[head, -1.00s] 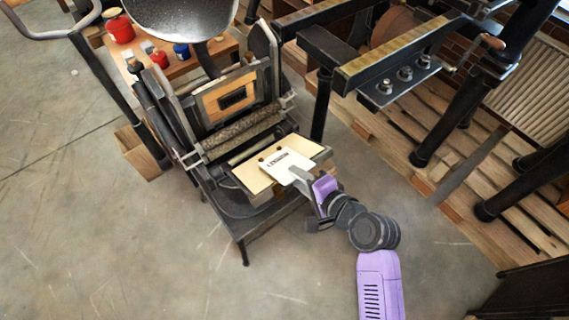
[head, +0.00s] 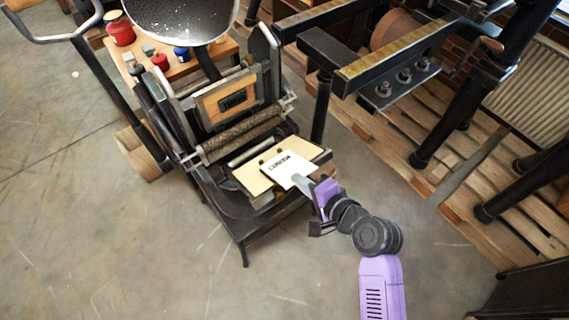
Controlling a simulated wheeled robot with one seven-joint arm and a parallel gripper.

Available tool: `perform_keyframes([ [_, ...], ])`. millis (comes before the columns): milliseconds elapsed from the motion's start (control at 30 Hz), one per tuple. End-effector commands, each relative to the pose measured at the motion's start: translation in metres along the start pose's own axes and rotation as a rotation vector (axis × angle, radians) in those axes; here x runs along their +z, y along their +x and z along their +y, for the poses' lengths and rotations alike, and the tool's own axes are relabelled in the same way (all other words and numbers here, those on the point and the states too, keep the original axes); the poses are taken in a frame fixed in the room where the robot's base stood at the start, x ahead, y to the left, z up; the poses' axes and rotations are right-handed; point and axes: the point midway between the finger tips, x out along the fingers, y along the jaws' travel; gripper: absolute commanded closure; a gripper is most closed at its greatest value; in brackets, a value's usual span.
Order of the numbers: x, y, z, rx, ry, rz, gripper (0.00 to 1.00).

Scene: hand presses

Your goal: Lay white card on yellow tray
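The white card (head: 286,170) with a dark printed mark is over the pale yellow tray (head: 249,181) on the front of the small hand press. My gripper (head: 301,182) comes in from the lower right, with its fingertips at the card's near right edge, and appears shut on it. The card covers the middle of the tray; the tray's left and right ends show. I cannot tell whether the card touches the tray or is just above it.
The press has a roller (head: 241,138) and an upright wooden frame (head: 229,100) behind the tray. A round dark disc (head: 184,12) stands above. A larger black press (head: 385,75) is at the right. The floor in front is clear.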

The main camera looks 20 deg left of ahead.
Motion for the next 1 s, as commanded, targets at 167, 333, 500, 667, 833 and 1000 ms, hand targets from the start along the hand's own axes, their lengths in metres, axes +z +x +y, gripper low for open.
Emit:
perform_keyframes([
  [167, 0.0, -0.009, -0.001, 0.001, 0.002, 0.001, 1.0],
  [333, 0.0, -0.017, 0.0, 0.002, 0.001, 0.001, 1.0],
  [500, 0.0, -0.022, 0.0, 0.001, 0.001, 0.001, 1.0],
  [667, -0.001, -0.026, -0.004, 0.0, 0.001, 0.001, 1.0],
  [833, 0.0, -0.039, -0.012, 0.001, 0.001, 0.001, 1.0],
  [1000, 0.0, -0.052, -0.02, 0.002, 0.001, 0.001, 1.0],
])
